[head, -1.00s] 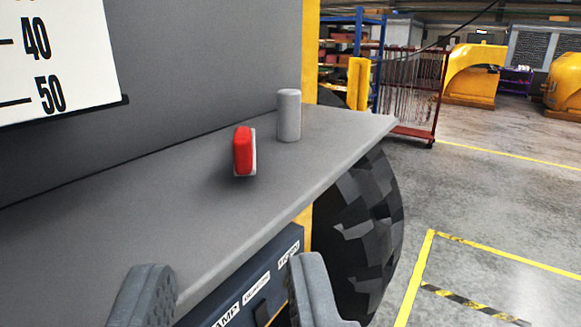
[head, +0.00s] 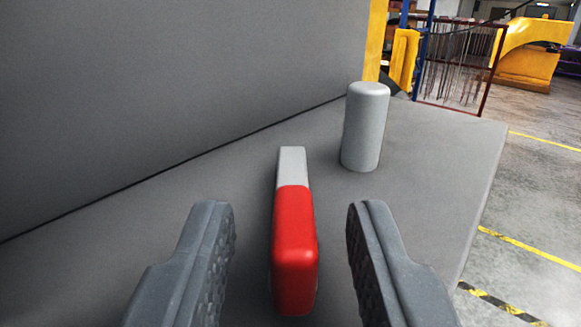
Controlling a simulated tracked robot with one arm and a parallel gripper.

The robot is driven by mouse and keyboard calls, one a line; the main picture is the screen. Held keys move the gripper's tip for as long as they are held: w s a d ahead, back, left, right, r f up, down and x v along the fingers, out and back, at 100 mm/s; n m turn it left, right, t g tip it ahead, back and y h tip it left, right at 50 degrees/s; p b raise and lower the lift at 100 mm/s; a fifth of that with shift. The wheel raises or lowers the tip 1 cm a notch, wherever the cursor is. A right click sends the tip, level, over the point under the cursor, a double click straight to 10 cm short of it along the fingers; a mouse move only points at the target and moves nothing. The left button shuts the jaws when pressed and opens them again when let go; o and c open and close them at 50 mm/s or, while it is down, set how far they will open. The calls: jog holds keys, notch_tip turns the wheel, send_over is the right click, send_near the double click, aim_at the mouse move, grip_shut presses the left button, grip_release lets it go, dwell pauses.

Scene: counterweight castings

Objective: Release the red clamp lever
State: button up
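The red clamp lever (head: 294,245) shows in the middle of the head view, above the grey shelf (head: 440,160). Its red grip points toward me, and a light grey arm (head: 292,167) runs from it toward the back. My gripper (head: 292,225) is open, with one finger on each side of the red grip. A clear gap shows between each finger and the lever, so neither appears to touch it. The underside of the lever is hidden.
A grey upright post (head: 365,128) stands on the shelf just behind and right of the lever. A tall grey wall (head: 180,90) rises behind the shelf on the left. Beyond the shelf's right edge are floor with yellow lines and a red rack (head: 458,65).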

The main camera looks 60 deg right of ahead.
jog(key=shift+w+d, duration=0.35)
jog(key=shift+d, duration=0.25)
grip_shut()
jog(key=shift+s+d, duration=0.1)
